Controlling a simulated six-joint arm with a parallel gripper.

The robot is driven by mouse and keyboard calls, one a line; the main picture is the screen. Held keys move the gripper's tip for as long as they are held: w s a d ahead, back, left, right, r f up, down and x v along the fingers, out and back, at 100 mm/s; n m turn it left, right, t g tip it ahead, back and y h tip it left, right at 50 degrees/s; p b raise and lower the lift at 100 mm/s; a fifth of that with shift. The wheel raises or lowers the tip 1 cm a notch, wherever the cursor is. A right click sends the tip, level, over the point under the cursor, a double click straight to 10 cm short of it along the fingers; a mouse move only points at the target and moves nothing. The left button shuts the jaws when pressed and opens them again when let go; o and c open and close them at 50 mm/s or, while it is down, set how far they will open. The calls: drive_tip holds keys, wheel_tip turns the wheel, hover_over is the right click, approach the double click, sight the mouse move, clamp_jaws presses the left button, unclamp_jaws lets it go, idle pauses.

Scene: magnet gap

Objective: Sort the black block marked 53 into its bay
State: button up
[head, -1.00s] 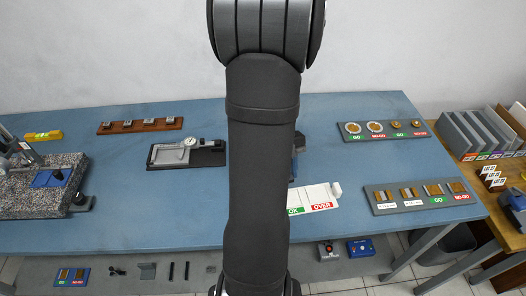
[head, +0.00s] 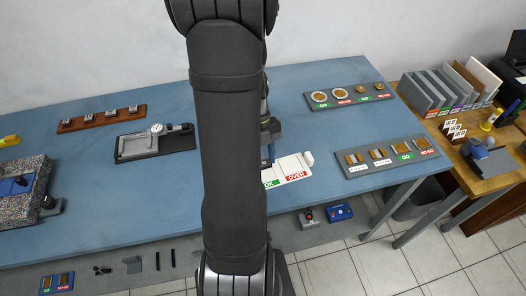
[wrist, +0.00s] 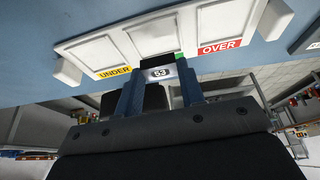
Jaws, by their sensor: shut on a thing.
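The black block (wrist: 160,72) with a white number label is between the two blue fingers of my gripper (wrist: 161,84) in the wrist view. My gripper is shut on it. The white tray (wrist: 68,70) has three bays, with a yellow UNDER label at left and a red OVER label at right. A bit of green shows at the middle bay, mostly hidden by the block. The block lies in front of the middle bay's near edge; I cannot tell whether it touches. In the head view my gripper (head: 267,153) is partly behind my arm, beside the tray (head: 292,166); the block is not clear there.
A dial gauge on a black base (head: 150,142) and a granite stand (head: 30,205) are on the blue table to the left. Gauge boards (head: 345,97) and (head: 388,157) lie to the right. Blue table between them is clear.

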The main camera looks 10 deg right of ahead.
drive_tip(key=shift+f, duration=1.7)
drive_tip(key=shift+f, duration=0.15)
drive_tip(key=o, duration=1.1)
drive_tip(key=shift+c, duration=0.3)
drive_tip(key=o, duration=0.6)
drive_tip(key=shift+o, duration=0.2)
drive_tip(key=v, duration=1.7)
drive_tip(key=shift+r, duration=0.3)
